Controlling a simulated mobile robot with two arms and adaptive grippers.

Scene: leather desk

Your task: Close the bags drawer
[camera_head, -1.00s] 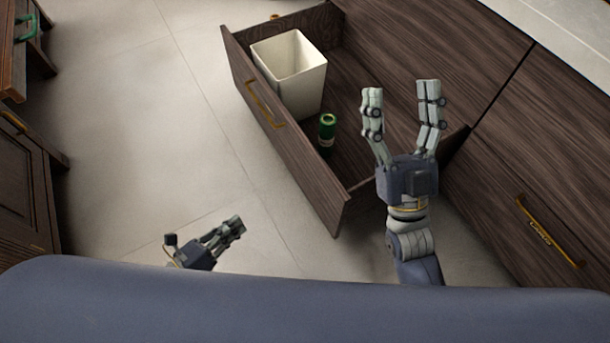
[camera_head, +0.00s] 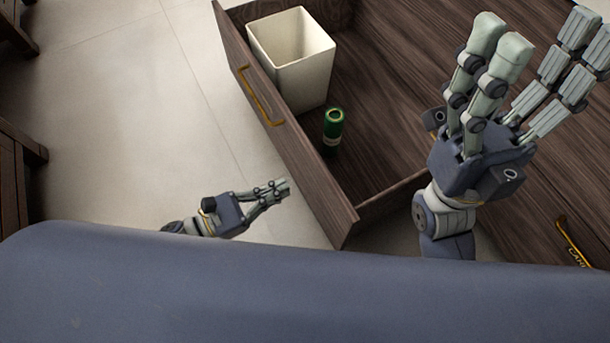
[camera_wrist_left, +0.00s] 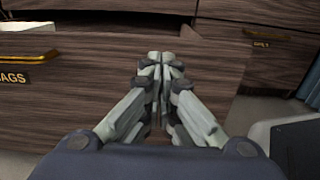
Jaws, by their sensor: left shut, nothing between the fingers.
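The bags drawer (camera_head: 298,178) is pulled out, its dark wood front facing left in the head view. Its brass handle (camera_head: 261,95) is toward the far end. In the left wrist view, the drawer front (camera_wrist_left: 85,85) fills the middle and the BAGS label shows beside the handle (camera_wrist_left: 28,56) at left. My left gripper (camera_head: 287,187) is shut and empty, pointing at the near part of the front. A small gap shows in the head view; I cannot tell whether they touch. My right gripper (camera_head: 545,45) is open and empty, raised on the cabinet side of the drawer.
A white bin (camera_head: 305,75) and a green cylindrical container (camera_head: 333,127) stand inside the drawer. Another drawer handle (camera_head: 572,241) is at the lower right. Dark wooden furniture (camera_head: 15,170) stands at the far left. The tiled floor (camera_head: 130,130) between is clear.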

